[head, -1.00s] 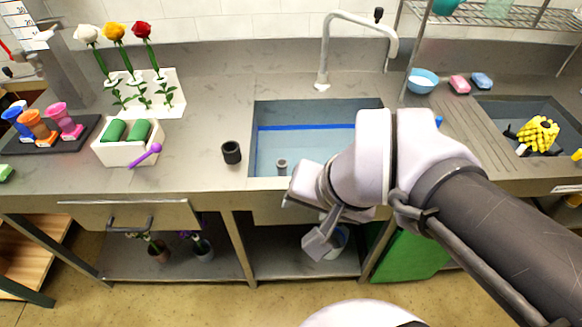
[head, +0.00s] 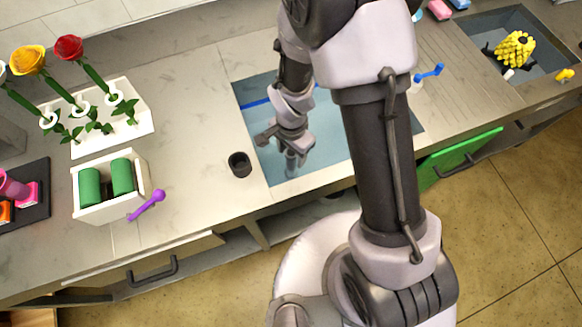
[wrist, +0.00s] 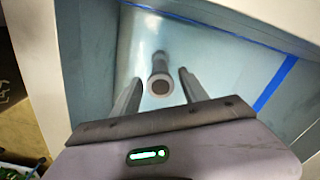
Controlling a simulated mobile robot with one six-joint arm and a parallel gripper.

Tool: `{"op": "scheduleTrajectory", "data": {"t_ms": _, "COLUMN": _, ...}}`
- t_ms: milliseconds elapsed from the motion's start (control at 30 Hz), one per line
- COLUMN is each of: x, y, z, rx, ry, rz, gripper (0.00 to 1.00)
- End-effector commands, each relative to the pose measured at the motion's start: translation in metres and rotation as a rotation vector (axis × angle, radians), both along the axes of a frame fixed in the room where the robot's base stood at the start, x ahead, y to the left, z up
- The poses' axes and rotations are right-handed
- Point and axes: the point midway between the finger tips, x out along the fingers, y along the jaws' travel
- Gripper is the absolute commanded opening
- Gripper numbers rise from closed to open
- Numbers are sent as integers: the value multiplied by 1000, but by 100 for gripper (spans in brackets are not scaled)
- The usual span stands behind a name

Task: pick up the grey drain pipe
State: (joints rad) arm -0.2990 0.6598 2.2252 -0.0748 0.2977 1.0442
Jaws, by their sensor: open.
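The grey drain pipe (wrist: 160,82) stands in the sink basin, seen nearly end-on from above in the wrist view, with a dark round opening. In the head view the pipe (head: 291,161) shows partly, just below my gripper (head: 287,148), which hides its upper part. My gripper (wrist: 160,77) is open and points down into the basin. In the wrist view its two fingers lie either side of the pipe's outline, with a gap visible on each side. I cannot tell how far the fingertips are above it.
The sink (head: 330,160) has walls around the pipe. A black cylinder (head: 239,164) stands on the counter left of the basin. A white box with green rolls (head: 105,187), a purple tool (head: 147,204) and a flower rack (head: 128,134) are farther left. A green door (head: 460,158) hangs at right.

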Motion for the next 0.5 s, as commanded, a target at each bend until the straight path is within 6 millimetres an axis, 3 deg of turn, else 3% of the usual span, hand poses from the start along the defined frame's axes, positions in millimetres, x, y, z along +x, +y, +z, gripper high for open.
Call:
{"op": "scheduleTrajectory", "data": {"t_ms": 167, "x": 0, "y": 0, "z": -18, "rx": 0, "ry": 0, "rz": 1, "gripper": 51}}
{"op": "scheduleTrajectory", "data": {"t_ms": 367, "x": -1, "y": 1, "z": -57, "rx": -1, "ry": 1, "rz": 1, "gripper": 51}}
{"op": "scheduleTrajectory", "data": {"t_ms": 500, "x": 0, "y": 1, "z": -58, "rx": 1, "ry": -1, "rz": 0, "gripper": 51}}
